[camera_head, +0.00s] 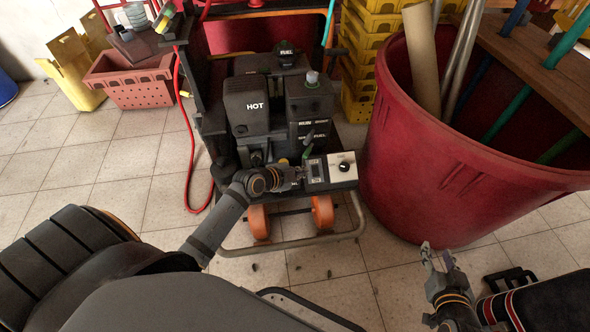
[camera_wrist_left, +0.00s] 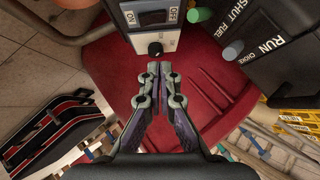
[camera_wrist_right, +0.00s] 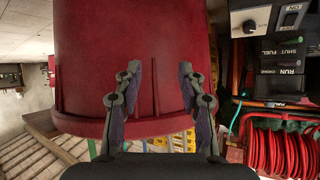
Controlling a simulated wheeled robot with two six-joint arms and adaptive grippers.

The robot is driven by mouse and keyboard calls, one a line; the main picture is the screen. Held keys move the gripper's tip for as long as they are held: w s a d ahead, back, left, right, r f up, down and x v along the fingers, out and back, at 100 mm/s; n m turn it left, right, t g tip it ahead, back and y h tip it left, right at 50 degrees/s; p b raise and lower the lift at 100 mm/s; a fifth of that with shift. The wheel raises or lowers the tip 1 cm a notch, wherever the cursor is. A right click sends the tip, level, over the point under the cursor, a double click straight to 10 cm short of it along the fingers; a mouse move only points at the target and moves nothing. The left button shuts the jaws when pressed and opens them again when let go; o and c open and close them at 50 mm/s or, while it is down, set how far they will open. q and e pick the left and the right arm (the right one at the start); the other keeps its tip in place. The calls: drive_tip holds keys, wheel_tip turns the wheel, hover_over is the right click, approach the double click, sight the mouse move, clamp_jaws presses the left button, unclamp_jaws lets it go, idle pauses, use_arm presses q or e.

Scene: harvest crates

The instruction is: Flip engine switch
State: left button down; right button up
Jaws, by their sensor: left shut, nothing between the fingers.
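The engine (camera_head: 255,108), a dark machine marked HOT, stands on an orange-wheeled frame. Its control panel has a dark rectangular switch (camera_head: 316,170) and a black knob on a white plate (camera_head: 342,168). In the left wrist view, the switch (camera_wrist_left: 152,17) lies between the ON and OFF labels, with the knob (camera_wrist_left: 155,49) below it. My left gripper (camera_head: 298,177) is shut and empty at the panel's left side; its fingertips (camera_wrist_left: 158,70) appear just below the knob in its wrist view. I cannot tell if they touch anything. My right gripper (camera_head: 437,256) is open and empty, low at right.
A large red bin (camera_head: 450,175) holding poles stands right of the engine. Yellow crates (camera_head: 362,50) are stacked behind, and a red crate (camera_head: 130,82) is at the back left. A red hose (camera_head: 190,150) runs down to the floor. Tiled floor in front is mostly clear.

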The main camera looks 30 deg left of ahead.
use_arm(q)
drive_tip(key=p+v, duration=0.1)
drive_tip(key=v, duration=0.2)
drive_tip(key=shift+a+r, duration=0.15)
drive_tip(key=shift+r, duration=0.1)
use_arm(e)
drive_tip(key=s+f+g, duration=0.6)
drive_tip(key=s+f, duration=0.3)
drive_tip(key=s, duration=0.1)
drive_tip(key=shift+a, duration=0.45)
drive_tip(key=shift+f, duration=0.1)
